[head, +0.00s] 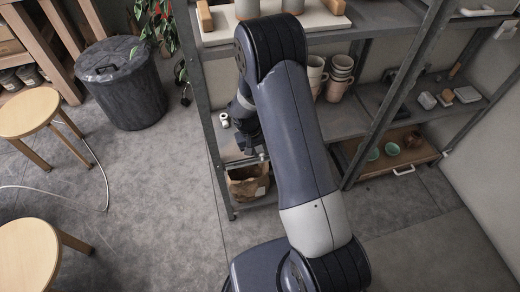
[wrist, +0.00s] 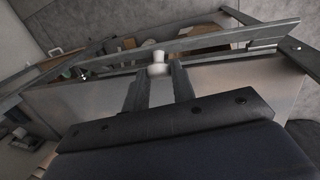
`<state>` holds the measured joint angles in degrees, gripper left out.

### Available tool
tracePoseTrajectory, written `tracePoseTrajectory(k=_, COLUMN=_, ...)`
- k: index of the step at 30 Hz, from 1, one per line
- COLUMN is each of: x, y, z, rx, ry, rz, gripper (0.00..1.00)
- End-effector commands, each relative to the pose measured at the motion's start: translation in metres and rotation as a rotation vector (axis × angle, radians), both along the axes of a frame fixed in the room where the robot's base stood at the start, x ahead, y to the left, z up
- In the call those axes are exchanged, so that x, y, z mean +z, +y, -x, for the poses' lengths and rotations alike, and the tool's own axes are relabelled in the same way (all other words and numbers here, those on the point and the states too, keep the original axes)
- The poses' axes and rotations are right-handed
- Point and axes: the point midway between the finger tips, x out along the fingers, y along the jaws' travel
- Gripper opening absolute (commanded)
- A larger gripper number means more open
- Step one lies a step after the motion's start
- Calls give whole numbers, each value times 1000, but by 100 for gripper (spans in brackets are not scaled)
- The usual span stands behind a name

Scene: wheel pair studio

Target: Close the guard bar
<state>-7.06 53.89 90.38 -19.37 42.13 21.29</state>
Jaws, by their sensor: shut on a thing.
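The guard bar (wrist: 215,39) is a long grey metal bar that crosses the upper part of the wrist view at a slight slant. A pale knob (wrist: 158,57) stands at it, between the tips of my gripper (wrist: 158,72). My gripper is shut on this knob, with one dark finger on each side. In the head view my gripper (head: 249,146) is low at the left end of the shelf unit, partly hidden behind my own arm. The bar is mostly hidden there, so I cannot tell how far it is swung.
A paper bag (head: 248,184) is on the bottom shelf, just below my gripper. The metal shelf unit (head: 213,125) holds stacked cups (head: 339,77) and a wooden tray (head: 408,148). A dark bin (head: 120,85) and wooden stools (head: 30,112) stand left. The floor between is mostly clear.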

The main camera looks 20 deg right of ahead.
Motion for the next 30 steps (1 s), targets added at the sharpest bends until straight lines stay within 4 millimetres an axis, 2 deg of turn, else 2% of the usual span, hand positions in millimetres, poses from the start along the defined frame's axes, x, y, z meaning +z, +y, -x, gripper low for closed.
tracePoseTrajectory(k=6, x=1, y=0, z=-10, rx=-2, ry=138, rz=-1, gripper=2)
tracePoseTrajectory(k=18, x=-9, y=0, z=-29, rx=-1, ry=436, rz=-1, gripper=2)
tracePoseTrajectory(k=30, x=-12, y=0, z=-38, rx=0, ry=602, rz=-1, gripper=2)
